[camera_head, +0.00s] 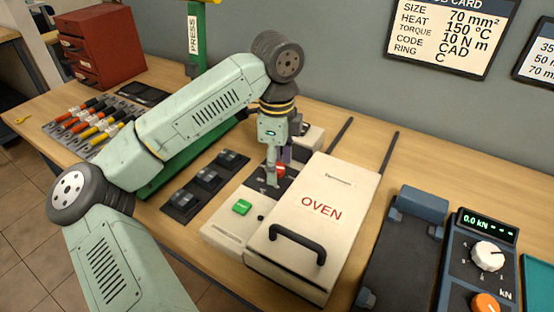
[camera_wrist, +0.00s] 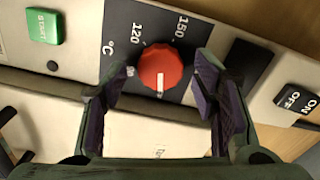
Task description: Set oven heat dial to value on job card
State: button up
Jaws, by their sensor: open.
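The job card (camera_head: 450,32) on the wall reads HEAT 150 °C. The white oven (camera_head: 318,230) stands on the bench, its control panel along its left side. The red heat dial (camera_wrist: 160,69) sits on a black plate with 120 and 150 marked; another number is partly hidden by a finger. The dial's white mark points down in the wrist view, away from 120 and 150. In the head view the dial (camera_head: 279,171) is partly hidden by my gripper (camera_head: 275,165). My gripper is open, its fingers on either side of the dial; contact cannot be told.
A green START button (camera_wrist: 45,26) and an ON/OFF switch (camera_wrist: 297,99) flank the dial. The oven lid has a black handle (camera_head: 297,242). A press control box (camera_head: 480,260) stands right. Cable lugs and tools (camera_head: 88,120) lie left.

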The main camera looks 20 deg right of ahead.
jog(key=shift+c, duration=0.5)
jog(key=c, duration=1.1)
